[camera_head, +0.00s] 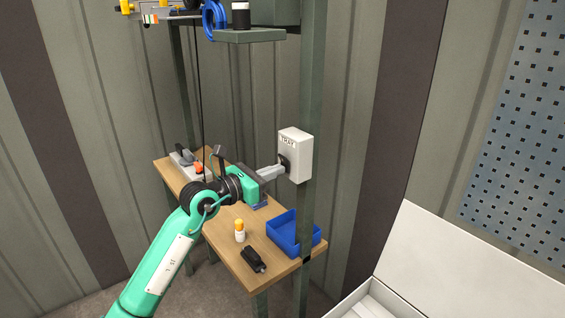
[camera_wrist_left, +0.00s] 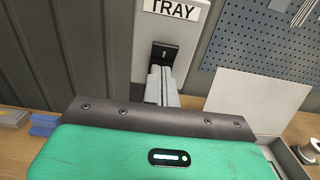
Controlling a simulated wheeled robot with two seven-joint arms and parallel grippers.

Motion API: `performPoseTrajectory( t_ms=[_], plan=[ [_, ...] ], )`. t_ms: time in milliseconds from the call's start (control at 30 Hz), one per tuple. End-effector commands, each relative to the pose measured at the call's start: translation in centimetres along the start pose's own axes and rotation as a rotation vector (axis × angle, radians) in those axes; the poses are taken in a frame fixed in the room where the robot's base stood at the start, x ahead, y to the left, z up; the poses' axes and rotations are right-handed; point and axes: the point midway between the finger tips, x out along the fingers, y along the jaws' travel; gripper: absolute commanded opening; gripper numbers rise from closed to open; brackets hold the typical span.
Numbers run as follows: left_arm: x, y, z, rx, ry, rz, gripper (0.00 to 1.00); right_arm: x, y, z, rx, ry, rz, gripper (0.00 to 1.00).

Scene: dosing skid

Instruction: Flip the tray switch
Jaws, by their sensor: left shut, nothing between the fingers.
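The tray switch is a white box (camera_head: 298,158) labelled TRAY, fixed to a green-grey post above the bench. In the left wrist view its black switch part (camera_wrist_left: 165,53) shows below the TRAY label (camera_wrist_left: 172,9). My left gripper (camera_head: 281,168) is shut and empty, with its fingertips right at the black part on the box's left side. In the left wrist view the closed fingers (camera_wrist_left: 161,74) overlap the lower part of the black switch. I cannot tell whether they touch it, nor which way the switch is set. My right gripper is not in view.
Below the arm, a wooden bench (camera_head: 222,240) holds a blue bin (camera_head: 290,240), a yellow-capped white bottle (camera_head: 240,231) and a black object (camera_head: 253,261). A shelf (camera_head: 248,36) is above. An open white box (camera_head: 470,265) and a perforated panel (camera_head: 520,130) are at right.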

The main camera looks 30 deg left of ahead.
Motion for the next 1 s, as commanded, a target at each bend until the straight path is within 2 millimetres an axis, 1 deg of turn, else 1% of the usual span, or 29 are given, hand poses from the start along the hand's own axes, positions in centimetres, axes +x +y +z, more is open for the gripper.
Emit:
performPoseTrajectory(
  t_ms=[600, 700, 800, 1000],
  plan=[
    [-5.8, 0.0, -0.3, 0.001, 0.002, 0.0, 0.0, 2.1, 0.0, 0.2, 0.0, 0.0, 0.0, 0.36],
    [-6.6, 0.0, -0.2, 0.001, 0.0, 0.0, 0.0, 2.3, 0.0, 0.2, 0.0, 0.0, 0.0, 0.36],
    [-6.9, 0.0, -0.1, 0.001, 0.0, 0.0, 0.0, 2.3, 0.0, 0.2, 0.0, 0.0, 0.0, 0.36],
    [-7.0, 0.0, 0.0, 0.0, 0.0, 0.0, 0.0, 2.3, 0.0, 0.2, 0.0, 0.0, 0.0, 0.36]
  ],
)
